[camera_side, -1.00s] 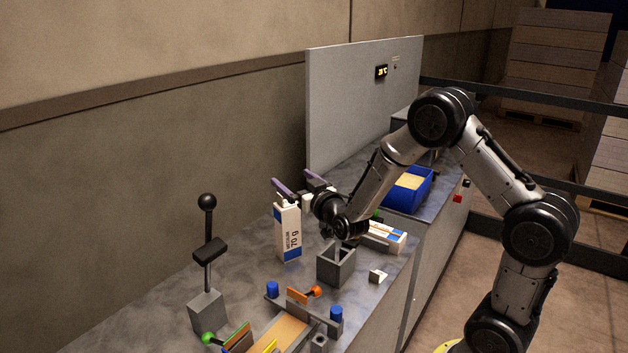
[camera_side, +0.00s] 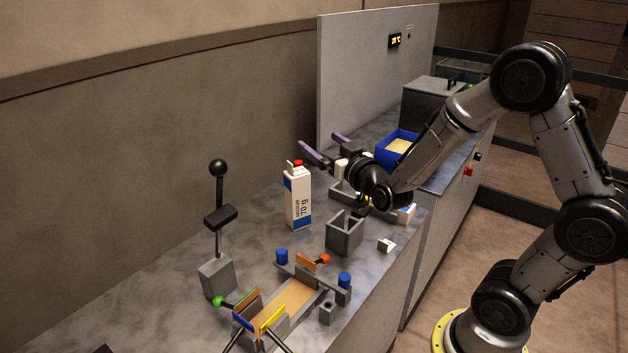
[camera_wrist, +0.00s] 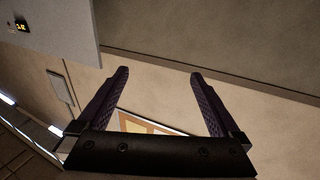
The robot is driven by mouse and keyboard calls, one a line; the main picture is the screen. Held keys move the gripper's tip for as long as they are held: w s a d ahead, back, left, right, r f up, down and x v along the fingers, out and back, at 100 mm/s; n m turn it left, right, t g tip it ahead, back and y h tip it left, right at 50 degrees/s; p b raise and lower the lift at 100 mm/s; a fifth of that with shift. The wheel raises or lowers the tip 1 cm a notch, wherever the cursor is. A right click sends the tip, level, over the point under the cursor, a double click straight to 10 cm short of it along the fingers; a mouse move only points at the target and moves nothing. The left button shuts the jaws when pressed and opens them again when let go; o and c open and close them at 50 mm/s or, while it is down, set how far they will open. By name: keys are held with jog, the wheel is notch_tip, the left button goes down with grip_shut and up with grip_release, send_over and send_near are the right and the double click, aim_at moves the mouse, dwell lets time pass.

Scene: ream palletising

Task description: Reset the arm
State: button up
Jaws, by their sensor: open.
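My gripper (camera_side: 328,148) is open and empty in the side view, its purple fingers pointing left toward the wall, above the bench and a little beyond the carton. In the wrist view both fingers of my gripper (camera_wrist: 160,88) stand well apart with nothing between them. Behind them are the wall (camera_wrist: 165,50) and a grey panel edge. My arm is bent, with its elbow high at the right of the side view.
A white and blue carton (camera_side: 298,202) stands upright near my gripper. A grey open box (camera_side: 345,234), a lever on a block (camera_side: 216,278) and a clamp fixture (camera_side: 290,298) are nearer. A blue bin (camera_side: 388,155) stands behind. A grey panel (camera_side: 362,75) rises at the back.

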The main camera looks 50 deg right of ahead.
jog(key=s+a+r+t+y, duration=0.1)
jog(key=a+r+t, duration=0.15)
jog(key=r, duration=0.75)
jog(key=s+a+r+n+g+y, duration=0.2)
jog(key=s+a+r+n+y, duration=0.15)
jog(key=s+a, duration=0.3)
jog(key=s+a+f+g+y, duration=0.1)
jog(key=s+f+g, duration=0.5)
jog(key=s, duration=0.3)
jog(key=s+a+f+g+y, duration=0.1)
jog(key=s+a+f+g, duration=0.1)
jog(key=s+f+g, duration=0.3)
jog(key=s+f+n, duration=0.1)
jog(key=s+f, duration=0.2)
jog(key=s, duration=0.2)
jog(key=shift+s+f+g, duration=0.25)
jog(key=shift+g, duration=0.1)
